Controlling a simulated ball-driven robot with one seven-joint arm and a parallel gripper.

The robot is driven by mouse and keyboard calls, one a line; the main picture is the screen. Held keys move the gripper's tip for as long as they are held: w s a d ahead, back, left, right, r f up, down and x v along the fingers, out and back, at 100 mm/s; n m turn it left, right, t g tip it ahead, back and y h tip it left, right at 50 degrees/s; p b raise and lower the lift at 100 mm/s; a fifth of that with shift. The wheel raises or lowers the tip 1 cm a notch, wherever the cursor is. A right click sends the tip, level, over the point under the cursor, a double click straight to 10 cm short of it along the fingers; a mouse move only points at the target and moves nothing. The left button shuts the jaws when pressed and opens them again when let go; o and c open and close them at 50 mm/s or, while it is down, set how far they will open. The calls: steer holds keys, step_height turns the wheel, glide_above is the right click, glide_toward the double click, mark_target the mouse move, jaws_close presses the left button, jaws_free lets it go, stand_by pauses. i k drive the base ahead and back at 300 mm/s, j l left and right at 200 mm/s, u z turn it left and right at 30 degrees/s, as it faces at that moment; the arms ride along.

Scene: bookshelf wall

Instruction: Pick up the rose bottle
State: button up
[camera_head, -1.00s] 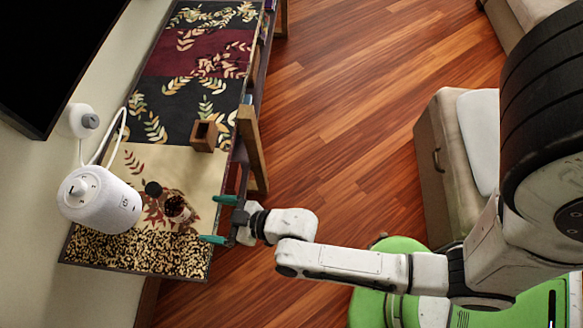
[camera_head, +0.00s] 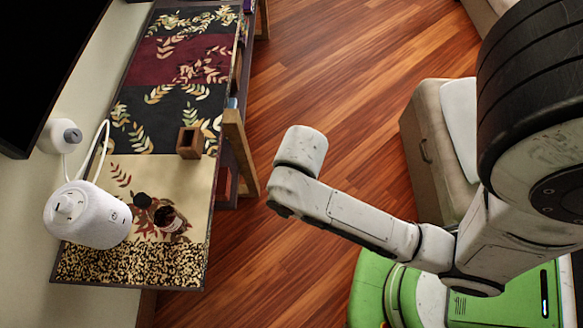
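Two small dark-topped things stand close together on the cream part of the patterned table (camera_head: 160,168). The right one (camera_head: 168,217) is dark brown with a paler side, and I take it for the rose bottle, though it is too small to be sure. The left one (camera_head: 142,201) is a dark round top. My gripper is not visible in the current view. My arm stops at a white wrist link over the floor, to the right of the table and apart from both things.
A white cylindrical speaker (camera_head: 88,215) stands left of the two things, with a cable behind it. A brown wooden holder (camera_head: 190,142) stands farther up the table, near its right edge. A beige cabinet (camera_head: 437,145) stands at right. Wooden floor between is open.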

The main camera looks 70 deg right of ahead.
mark_target(162, 215)
steer(key=i+l+u, duration=0.1)
steer(key=u, duration=0.2)
steer(key=i+l+u, duration=0.1)
steer(key=l+u, duration=1.35)
steer(key=k+l+u, duration=0.2)
steer(key=l+u, duration=0.3)
